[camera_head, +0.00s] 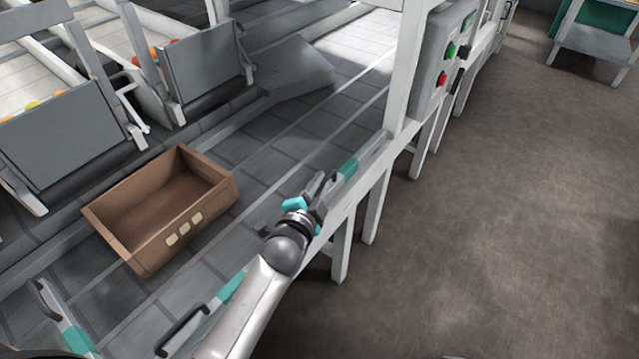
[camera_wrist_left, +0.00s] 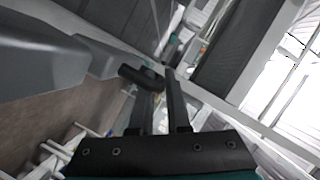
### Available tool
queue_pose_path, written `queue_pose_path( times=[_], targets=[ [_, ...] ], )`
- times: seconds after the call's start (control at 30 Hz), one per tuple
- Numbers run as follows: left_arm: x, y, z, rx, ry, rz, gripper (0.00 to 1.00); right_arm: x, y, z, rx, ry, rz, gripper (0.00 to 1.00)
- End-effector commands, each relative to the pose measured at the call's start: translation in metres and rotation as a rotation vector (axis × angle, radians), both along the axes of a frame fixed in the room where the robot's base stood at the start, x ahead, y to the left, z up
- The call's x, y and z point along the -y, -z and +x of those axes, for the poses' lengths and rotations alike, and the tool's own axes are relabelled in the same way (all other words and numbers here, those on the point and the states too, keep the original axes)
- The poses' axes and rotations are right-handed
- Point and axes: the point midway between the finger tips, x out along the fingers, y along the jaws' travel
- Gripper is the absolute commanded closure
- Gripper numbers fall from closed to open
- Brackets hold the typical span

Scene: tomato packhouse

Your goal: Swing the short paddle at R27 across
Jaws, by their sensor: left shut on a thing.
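My left gripper (camera_head: 316,190) is at the near rail of the conveyor, at the end of a grey and teal paddle (camera_head: 349,169). The paddle lies along the rail, up and right of the gripper. In the left wrist view, the two dark fingers (camera_wrist_left: 163,108) are close around a dark handle (camera_wrist_left: 138,76), shut on it. The fingers hide part of the handle. No label R27 is legible, so I cannot tell which paddle it names. My right gripper is not in view.
An empty brown crate (camera_head: 160,252) stands on the dark roller conveyor (camera_head: 265,160), left of my gripper. Another teal-banded paddle (camera_head: 232,287) is nearer, and one more (camera_head: 72,335) is at lower left. A button box (camera_head: 443,62) stands farther along the rail.

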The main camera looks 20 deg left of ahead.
Motion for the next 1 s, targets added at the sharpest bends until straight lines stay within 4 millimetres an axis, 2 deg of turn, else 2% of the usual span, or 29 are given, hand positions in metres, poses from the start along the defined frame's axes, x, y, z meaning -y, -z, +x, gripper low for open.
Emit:
queue_pose_path(
  times=[0.57,0.8,1.0],
  targets=[
    [-0.002,0.000,0.001,-0.001,0.017,0.003,1.00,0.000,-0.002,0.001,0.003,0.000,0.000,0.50],
    [-0.015,-0.001,0.009,0.002,0.096,0.007,1.00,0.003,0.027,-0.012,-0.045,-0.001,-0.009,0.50],
    [-0.030,-0.001,0.017,0.004,0.162,0.007,1.00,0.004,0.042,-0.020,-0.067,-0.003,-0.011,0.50]
  ],
)
